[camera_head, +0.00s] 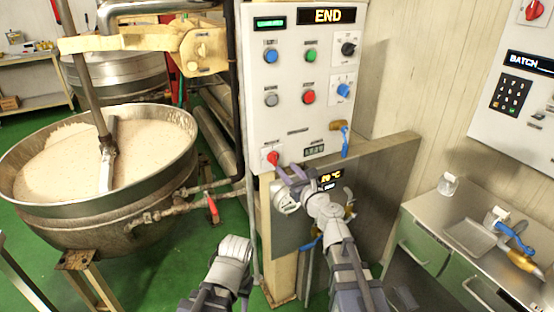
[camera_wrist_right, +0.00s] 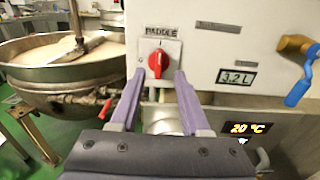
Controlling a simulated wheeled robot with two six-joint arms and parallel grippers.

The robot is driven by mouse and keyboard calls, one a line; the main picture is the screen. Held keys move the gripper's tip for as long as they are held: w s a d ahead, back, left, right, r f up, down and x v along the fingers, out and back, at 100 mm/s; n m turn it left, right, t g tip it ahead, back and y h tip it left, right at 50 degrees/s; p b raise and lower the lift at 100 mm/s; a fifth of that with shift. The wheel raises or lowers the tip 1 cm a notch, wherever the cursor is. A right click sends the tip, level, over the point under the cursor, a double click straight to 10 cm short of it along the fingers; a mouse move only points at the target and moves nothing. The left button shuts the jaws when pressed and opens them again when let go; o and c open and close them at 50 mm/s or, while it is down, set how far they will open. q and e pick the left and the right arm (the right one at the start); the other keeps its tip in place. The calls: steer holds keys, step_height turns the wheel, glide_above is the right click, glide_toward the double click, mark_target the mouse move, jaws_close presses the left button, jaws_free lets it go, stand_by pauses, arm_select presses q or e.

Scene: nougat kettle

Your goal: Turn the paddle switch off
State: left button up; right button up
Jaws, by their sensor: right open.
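The paddle switch (camera_head: 273,158) is a red rotary knob on a white plate at the lower left of the control panel (camera_head: 290,130). In the right wrist view the knob (camera_wrist_right: 158,64) sits under a "PADDLE" label, its grip roughly upright. My right gripper (camera_wrist_right: 159,76) is open, its two purple fingers pointing at the panel, one on either side of the knob's line. I cannot tell whether they touch it. In the head view my right gripper (camera_head: 287,174) is just below and right of the knob. My left gripper (camera_head: 232,250) is low, away from the panel; its jaws are unclear.
A steel kettle (camera_head: 100,215) of pale mix with a paddle stands left. The panel also has buttons, dark and blue knobs, an "END" display (camera_head: 327,15) and a blue-handled valve (camera_head: 343,139). A steel counter (camera_head: 450,215) and second panel (camera_head: 515,80) are at right.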

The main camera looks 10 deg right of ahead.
mark_target(276, 157)
steer(key=x, duration=0.7)
steer(key=shift+w+a, duration=0.15)
steer(key=shift+w, duration=0.2)
jaws_close()
